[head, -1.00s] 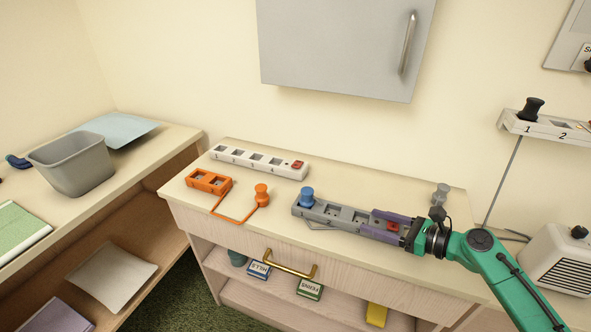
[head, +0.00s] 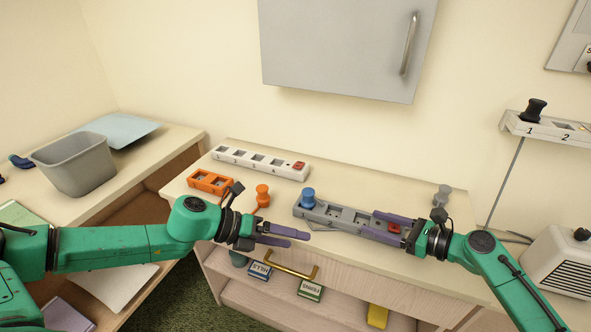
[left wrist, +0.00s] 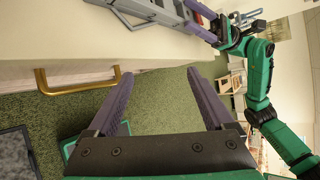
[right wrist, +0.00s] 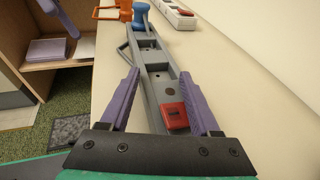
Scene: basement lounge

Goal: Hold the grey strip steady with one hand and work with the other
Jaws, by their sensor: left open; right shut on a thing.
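The grey strip (head: 342,217) lies on the cabinet top near its front edge, with a blue plug (head: 308,197) in its left end and a red switch (head: 393,227) at its right end. My right gripper (head: 388,228) is shut on the strip's right end, one finger on each side; the right wrist view shows the strip (right wrist: 161,79) between the fingers. My left gripper (head: 303,238) is open and empty, in front of the cabinet's front edge, left of and nearer than the strip. In the left wrist view its fingers (left wrist: 160,88) have only floor between them.
An orange strip (head: 210,181) with an orange plug (head: 263,195) and a white strip (head: 259,163) lie further left and back. A grey plug (head: 442,195) stands at the right. A brass handle (head: 291,265) juts from the drawer below.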

